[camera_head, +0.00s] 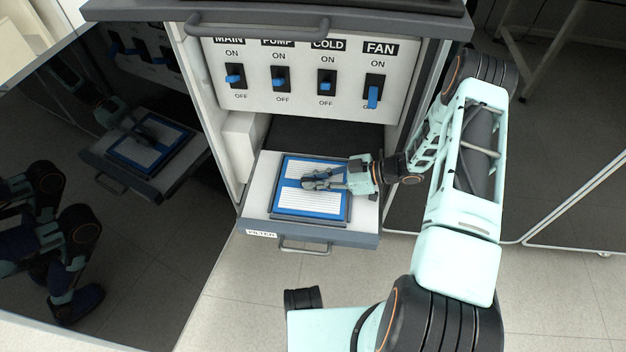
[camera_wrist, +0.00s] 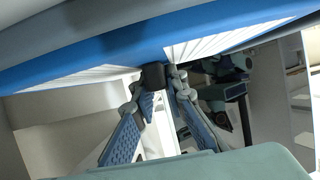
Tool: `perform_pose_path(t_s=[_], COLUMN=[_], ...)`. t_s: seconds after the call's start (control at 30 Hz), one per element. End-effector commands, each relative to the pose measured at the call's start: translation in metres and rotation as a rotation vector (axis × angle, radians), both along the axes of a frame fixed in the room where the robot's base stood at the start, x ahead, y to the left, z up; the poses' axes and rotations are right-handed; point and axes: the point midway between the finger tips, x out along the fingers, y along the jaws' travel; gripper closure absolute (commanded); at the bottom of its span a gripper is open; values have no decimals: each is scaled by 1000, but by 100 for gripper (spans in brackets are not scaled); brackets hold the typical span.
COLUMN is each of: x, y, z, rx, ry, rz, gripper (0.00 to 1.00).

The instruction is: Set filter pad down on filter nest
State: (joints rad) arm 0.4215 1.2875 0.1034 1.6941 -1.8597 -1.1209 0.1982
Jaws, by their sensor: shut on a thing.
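The filter pad (camera_head: 312,207) is a blue frame with white pleats and a blue bar across its middle. In the head view it appears flat over the pulled-out drawer, within a dark border that looks like the filter nest (camera_head: 349,208). My gripper (camera_head: 312,182) reaches in from the right and is shut at the pad's middle. In the wrist view the pad (camera_wrist: 88,76) fills the top, and my gripper's fingers (camera_wrist: 158,78) close on a small dark grip at its bar. Whether the pad touches the nest cannot be told; most of the nest is hidden beneath it.
The drawer (camera_head: 258,188) has a FILTER label and a front handle (camera_head: 306,247). Above it, a switch panel (camera_head: 300,100) carries MAIN, PUMP, COLD and FAN rockers; FAN's lever is down. A dark reflective panel (camera_head: 110,210) stands left. Floor is clear before the drawer.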

Motion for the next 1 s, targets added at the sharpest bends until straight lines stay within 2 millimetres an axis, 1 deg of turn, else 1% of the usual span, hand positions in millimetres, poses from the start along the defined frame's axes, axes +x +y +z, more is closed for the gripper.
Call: perform_pose_path(t_s=[0.1, 0.13, 0.3, 0.57, 0.67, 0.77, 0.9, 0.97, 1.0], x=[0, 0, 0, 0, 0, 0, 1, -6, -15], y=[0, 0, 0, 0, 0, 0, 0, 1, 3], z=[-3, -2, -2, -2, 2, 11, 32, 38, 41], rx=[1, 1, 1, 0, 0, 0, 1, 1, 2], ry=[0, -1, 0, 0, 0, -1, -2, 2, 4], rz=[0, 0, 0, 0, 0, -1, 0, -1, -1], gripper=[100, 85, 67, 67, 67, 67, 67, 67, 67])
